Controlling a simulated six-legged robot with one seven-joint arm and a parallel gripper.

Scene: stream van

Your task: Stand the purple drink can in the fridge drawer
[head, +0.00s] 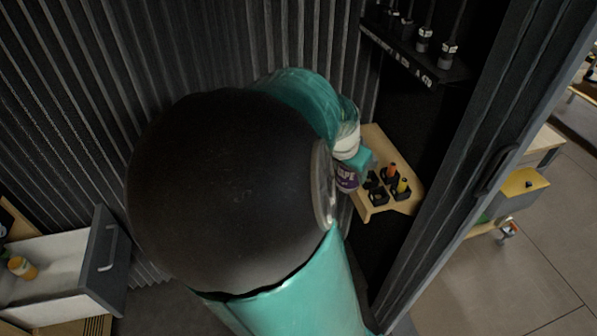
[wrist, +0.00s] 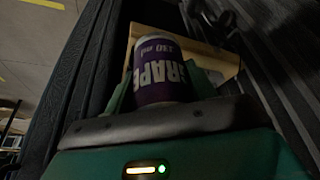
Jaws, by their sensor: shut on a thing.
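The purple drink can (head: 346,179) shows partly at the right of my arm in the head view, with white letters on it. In the wrist view the can (wrist: 158,72) reads "GRAPE" and sits between the teal fingers. My gripper (head: 355,166) is shut on it, in front of a light wooden shelf. My arm hides part of the can in the head view. The open fridge drawer (head: 50,266), pale inside with a dark front and light handle, is at the lower left, far from my gripper.
An orange container (head: 22,267) is in the drawer's left part. The wooden shelf (head: 375,140) bears a dark holder with small red and yellow-topped bottles (head: 402,186). A tall dark door (head: 470,160) stands right of it. Dark ribbed walls are behind.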

